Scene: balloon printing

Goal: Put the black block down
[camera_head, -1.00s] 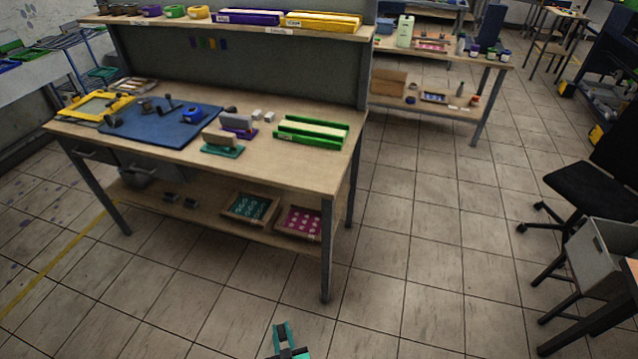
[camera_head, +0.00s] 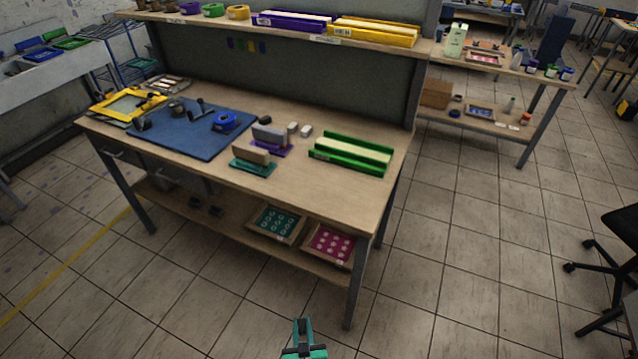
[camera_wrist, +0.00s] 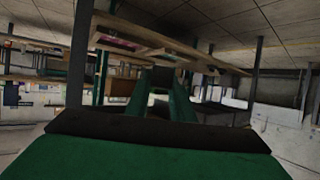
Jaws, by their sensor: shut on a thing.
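My gripper (camera_head: 303,324), with teal-green fingers, is at the bottom of the head view, in front of the workbench and over the floor. In the wrist view its fingers (camera_wrist: 160,92) close on a small dark thing, the black block (camera_wrist: 159,77), held at the fingertips. The block is hard to make out in the head view. The workbench (camera_head: 390,160) stands ahead, its top and lower shelf above and beyond my gripper in the picture.
On the bench top are a blue mat (camera_head: 190,135), a yellow frame (camera_head: 128,104), a green holder (camera_head: 350,155) and small blocks. Teal (camera_head: 276,224) and pink (camera_head: 330,243) trays sit on the lower shelf. The bench top's front right is bare. A black chair (camera_head: 622,222) stands right.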

